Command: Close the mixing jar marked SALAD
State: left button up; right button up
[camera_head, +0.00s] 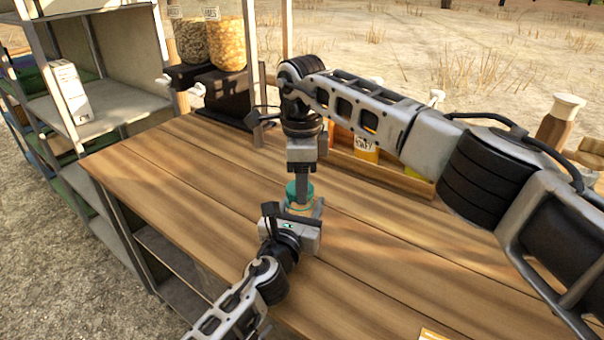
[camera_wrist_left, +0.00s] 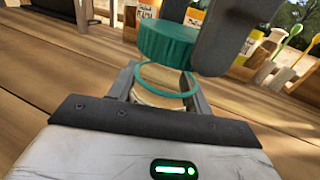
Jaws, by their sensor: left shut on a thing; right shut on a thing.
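The mixing jar (camera_wrist_left: 158,98) stands in the left wrist view with a pale body and a teal rim; its open mouth shows. My left gripper (camera_head: 297,213) is shut around the jar, with one finger on each side. A ribbed teal lid (camera_wrist_left: 167,46) is above the jar's mouth, toward its far side, and apart from the rim as far as I can tell. My right gripper (camera_head: 301,186) comes down from above, shut on the lid, which shows as a teal patch (camera_head: 292,189) in the head view. The SALAD marking is not visible.
The wooden table (camera_head: 170,170) is mostly clear around the jar. A rack with labelled containers (camera_head: 365,146) stands along the back edge. Two filled dispensers (camera_head: 227,45) are at the back left. Shelves (camera_head: 110,100) stand at the left. My right arm crosses the table's right side.

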jog(key=shift+f, duration=0.6)
dwell(0.5)
